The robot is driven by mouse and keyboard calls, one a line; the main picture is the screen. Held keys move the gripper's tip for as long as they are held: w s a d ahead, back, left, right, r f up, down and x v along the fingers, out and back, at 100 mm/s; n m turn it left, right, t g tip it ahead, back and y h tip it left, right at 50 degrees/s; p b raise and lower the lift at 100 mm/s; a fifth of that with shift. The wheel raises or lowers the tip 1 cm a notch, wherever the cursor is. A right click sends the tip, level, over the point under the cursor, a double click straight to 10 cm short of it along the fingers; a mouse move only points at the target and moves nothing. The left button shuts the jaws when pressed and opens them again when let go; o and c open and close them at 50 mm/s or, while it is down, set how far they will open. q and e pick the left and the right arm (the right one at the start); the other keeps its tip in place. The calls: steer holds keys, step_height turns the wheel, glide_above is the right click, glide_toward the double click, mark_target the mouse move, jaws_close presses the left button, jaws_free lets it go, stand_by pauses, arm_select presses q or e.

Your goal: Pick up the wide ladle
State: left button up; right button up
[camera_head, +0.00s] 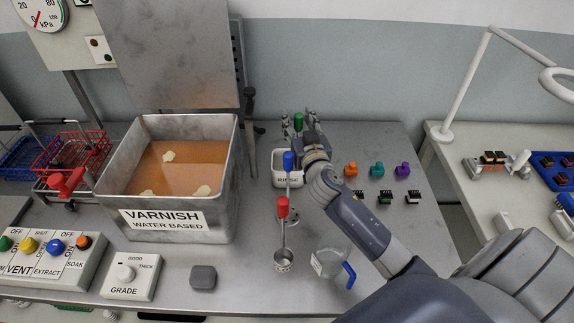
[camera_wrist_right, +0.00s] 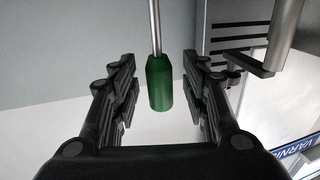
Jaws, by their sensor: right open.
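Three ladles with coloured handles stand in a row right of the varnish tank. The red-handled ladle (camera_head: 283,207) is nearest, with a round metal cup at its foot. The blue-handled ladle (camera_head: 288,161) is behind it, its lower part not clear. The green-handled ladle (camera_head: 299,122) is farthest back; its bowl is hidden, so I cannot tell which ladle is widest. My right gripper (camera_head: 298,119) is open around the green handle. In the right wrist view, the green handle (camera_wrist_right: 159,84) and its metal rod lie between the fingers, with gaps on both sides. My left gripper is not in view.
The varnish tank (camera_head: 225,200) stands left of the ladles. A white labelled container (camera_head: 285,181) is beside my right wrist. A clear jug with a blue handle (camera_head: 348,275) stands near the front. Small coloured connectors (camera_head: 377,170) lie to the right. A control panel (camera_head: 45,258) is front left.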

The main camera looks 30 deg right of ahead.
jaws_close()
